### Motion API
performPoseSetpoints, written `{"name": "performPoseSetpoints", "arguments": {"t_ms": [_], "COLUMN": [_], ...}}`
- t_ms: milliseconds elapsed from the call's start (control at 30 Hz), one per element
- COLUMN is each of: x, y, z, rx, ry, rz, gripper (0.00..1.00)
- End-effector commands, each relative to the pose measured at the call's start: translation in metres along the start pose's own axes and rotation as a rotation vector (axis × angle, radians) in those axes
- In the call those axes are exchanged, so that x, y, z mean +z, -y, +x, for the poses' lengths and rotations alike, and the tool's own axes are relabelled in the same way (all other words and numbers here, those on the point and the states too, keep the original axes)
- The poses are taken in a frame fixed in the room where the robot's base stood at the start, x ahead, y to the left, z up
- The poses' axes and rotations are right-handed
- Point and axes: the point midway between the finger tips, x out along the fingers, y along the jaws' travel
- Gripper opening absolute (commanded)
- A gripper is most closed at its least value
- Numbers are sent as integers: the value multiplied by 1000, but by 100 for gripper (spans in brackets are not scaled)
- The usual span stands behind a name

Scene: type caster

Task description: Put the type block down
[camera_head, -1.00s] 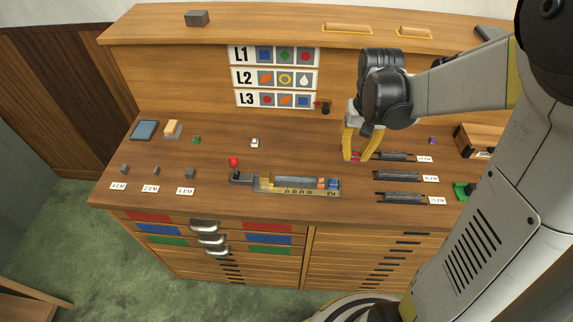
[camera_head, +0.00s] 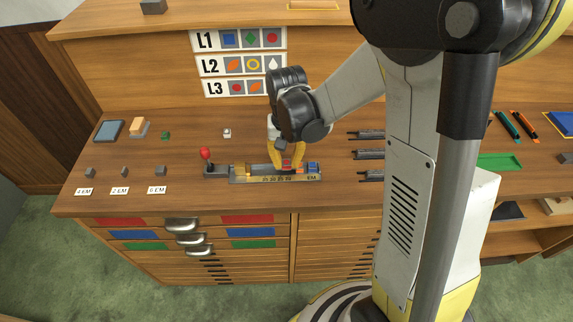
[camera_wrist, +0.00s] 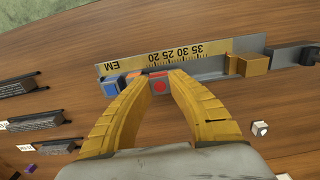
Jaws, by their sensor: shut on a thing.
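My gripper (camera_head: 287,164) has two yellow fingers and is shut on a type block with a red round mark; the block (camera_wrist: 159,86) shows between the fingertips in the wrist view. The gripper is over the right part of the composing stick (camera_head: 250,180), a metal tray with an EM ruler (camera_wrist: 150,62) along its edge. A blue block (camera_wrist: 110,86) sits at the stick's end, with an orange-marked block (camera_wrist: 132,78) beside it, partly hidden by a finger. The held block is close beside the orange one. I cannot tell whether it touches the stick's floor.
A brass slider (camera_head: 240,169) and a red-knobbed lever (camera_head: 206,155) are at the stick's left. Dark racks (camera_head: 369,154) lie to the right. Small grey spacers (camera_head: 124,171) stand at the left. The L3 sign (camera_head: 210,88) is on the back board, partly hidden by my arm.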

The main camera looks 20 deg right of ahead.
Motion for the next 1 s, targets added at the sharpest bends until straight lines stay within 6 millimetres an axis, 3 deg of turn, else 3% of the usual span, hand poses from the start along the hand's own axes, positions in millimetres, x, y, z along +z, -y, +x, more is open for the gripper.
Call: {"name": "performPoseSetpoints", "arguments": {"t_ms": [733,767,800,1000], "x": [1,1,1,1], "y": [-1,-1,-1,-1], "z": [14,14,14,14], "rx": [0,0,1,1], "ry": [1,1,1,1], "rz": [0,0,0,1], "gripper": [0,28,38,38]}}
